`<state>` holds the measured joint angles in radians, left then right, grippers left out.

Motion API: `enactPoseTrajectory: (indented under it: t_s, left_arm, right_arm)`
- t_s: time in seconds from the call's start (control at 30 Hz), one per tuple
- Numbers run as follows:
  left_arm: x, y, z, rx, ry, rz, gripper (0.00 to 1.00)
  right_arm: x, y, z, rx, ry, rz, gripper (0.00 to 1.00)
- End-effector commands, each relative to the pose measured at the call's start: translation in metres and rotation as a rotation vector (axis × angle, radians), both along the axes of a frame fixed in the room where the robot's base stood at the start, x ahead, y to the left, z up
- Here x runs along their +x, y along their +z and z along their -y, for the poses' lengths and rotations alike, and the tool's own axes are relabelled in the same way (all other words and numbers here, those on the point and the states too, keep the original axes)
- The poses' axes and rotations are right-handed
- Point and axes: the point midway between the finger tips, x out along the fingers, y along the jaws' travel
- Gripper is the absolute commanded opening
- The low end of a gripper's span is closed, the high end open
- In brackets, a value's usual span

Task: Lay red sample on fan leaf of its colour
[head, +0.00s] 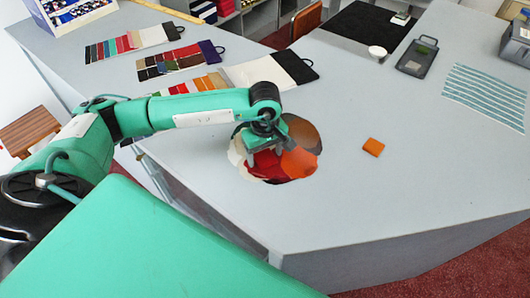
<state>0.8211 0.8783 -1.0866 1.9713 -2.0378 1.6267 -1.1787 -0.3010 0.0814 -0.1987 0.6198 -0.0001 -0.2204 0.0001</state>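The round colour fan (307,134) lies spread on the grey counter, with cream, brown, orange and red leaves showing. My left gripper (265,156) points down over the fan's left half. Its fingers look apart, with red between and below them. I cannot pick out the red sample from the red leaf (268,168) there; the gripper partly hides that spot. An orange square sample (373,147) lies on the bare counter right of the fan. My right gripper is not in view.
Several swatch cards (133,40) lie at the back left. A dark mat (358,28), a small white cup (377,52), a grey clip tray (417,58) and a striped teal sheet (486,95) are at the back right. The counter's front right is clear up to its edge.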

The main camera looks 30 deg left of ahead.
Motion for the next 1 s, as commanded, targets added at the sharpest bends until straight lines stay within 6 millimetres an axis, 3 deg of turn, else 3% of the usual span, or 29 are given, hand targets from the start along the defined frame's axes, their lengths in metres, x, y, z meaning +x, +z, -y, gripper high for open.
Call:
enactPoseTrajectory:
  t_s: [0.27,0.3,0.7,1.0]
  left_arm:
    - [0.000,0.006,0.000,0.000,0.000,0.000,0.71]
    - [0.001,0.009,0.000,-0.001,0.000,0.004,0.71]
    - [0.001,0.089,0.000,-0.002,-0.001,0.005,0.71]
    - [0.000,0.121,0.000,-0.001,0.000,0.001,0.71]
  right_arm:
    - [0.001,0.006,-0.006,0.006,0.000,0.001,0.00]
    - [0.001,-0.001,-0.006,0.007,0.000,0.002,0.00]
    - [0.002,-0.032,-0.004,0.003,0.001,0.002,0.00]
    - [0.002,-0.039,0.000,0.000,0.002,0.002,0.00]
